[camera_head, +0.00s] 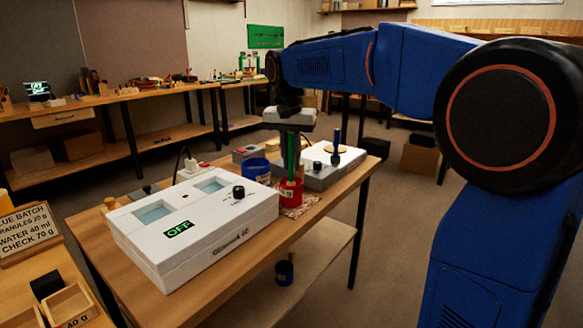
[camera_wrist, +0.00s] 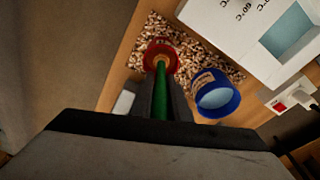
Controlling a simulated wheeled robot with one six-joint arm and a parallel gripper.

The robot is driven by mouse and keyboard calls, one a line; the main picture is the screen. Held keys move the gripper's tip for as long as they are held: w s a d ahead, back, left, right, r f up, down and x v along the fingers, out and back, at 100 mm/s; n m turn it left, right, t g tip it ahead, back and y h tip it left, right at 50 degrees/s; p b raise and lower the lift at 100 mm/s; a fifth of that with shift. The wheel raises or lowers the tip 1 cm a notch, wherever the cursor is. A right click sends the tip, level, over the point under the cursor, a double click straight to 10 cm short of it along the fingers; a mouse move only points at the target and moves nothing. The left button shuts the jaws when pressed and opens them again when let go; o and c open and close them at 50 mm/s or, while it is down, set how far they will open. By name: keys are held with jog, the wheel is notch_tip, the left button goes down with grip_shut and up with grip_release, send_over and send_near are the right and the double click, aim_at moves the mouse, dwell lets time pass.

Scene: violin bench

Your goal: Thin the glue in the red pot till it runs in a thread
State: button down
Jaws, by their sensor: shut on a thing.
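The red pot (camera_head: 290,193) stands on a speckled mat on the bench, right of the white bath. From above in the wrist view, the red pot (camera_wrist: 151,50) holds brownish contents; how thick they are I cannot tell. My gripper (camera_head: 291,140) is directly above the pot, shut on an upright green stick (camera_head: 291,160). The stick (camera_wrist: 160,92) reaches down into the red pot in the wrist view. A blue pot (camera_head: 255,171) stands beside the red one; in the wrist view the blue pot (camera_wrist: 228,102) holds pale blue liquid.
The white bath (camera_head: 200,235) shows OFF and has two wells. A grey-white device (camera_head: 330,168) with a blue-handled tool (camera_head: 336,146) stands at right. A sign (camera_head: 26,232) lists glue, water and check amounts. Another blue pot (camera_head: 284,272) is on the lower shelf.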

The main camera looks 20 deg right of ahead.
jog(key=shift+r, duration=4.45)
